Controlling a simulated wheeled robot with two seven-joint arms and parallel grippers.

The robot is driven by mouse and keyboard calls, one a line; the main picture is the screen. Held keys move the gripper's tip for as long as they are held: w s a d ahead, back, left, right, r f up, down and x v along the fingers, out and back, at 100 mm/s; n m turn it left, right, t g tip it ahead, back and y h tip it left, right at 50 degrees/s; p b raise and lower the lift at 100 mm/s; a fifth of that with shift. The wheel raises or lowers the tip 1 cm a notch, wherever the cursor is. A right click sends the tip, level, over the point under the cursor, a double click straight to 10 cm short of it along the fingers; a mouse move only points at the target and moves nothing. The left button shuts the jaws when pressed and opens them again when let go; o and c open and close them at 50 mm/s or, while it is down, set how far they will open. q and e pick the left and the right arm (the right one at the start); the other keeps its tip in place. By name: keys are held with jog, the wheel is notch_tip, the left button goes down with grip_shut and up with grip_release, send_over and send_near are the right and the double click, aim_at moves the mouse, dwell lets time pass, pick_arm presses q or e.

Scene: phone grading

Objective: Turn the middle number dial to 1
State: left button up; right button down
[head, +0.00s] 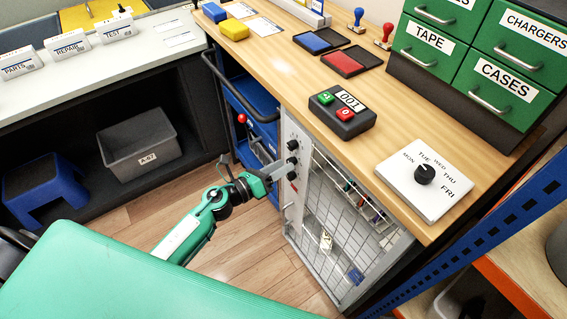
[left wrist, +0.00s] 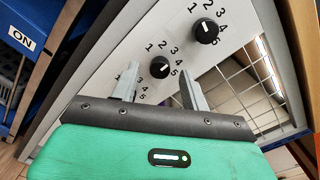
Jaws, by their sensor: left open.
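A pale control panel (head: 293,190) on the bench's end carries black number dials in a column. The middle dial (head: 292,161) is beside my left gripper's fingers in the head view. In the left wrist view the middle dial (left wrist: 160,67) lies between and just beyond the two fingertips, with numbers 1 to 5 around it. Its white mark points up and right, seemingly near 4. The upper dial (left wrist: 205,30) is clear of the fingers. A third dial's numbers show low down, its knob hidden by my gripper. My left gripper (left wrist: 159,85) is open and empty.
A wire-mesh door (head: 335,225) is right of the panel. A blue cart (head: 250,100) stands to its left. On the bench top are a counter box (head: 355,128) and a weekday dial plate (head: 422,195). The wooden floor (head: 260,255) below is clear.

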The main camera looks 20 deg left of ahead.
pick_arm(q)
jog(key=shift+x, duration=0.8)
pick_arm(e)
jog(key=shift+s+f, duration=0.1)
jog(key=shift+f, duration=0.3)
pick_arm(q)
jog(key=shift+c, duration=0.5)
pick_arm(e)
jog(key=shift+d, duration=0.1)
pick_arm(q)
jog(key=c, duration=0.9)
pick_arm(e)
jog(key=shift+r, duration=0.1)
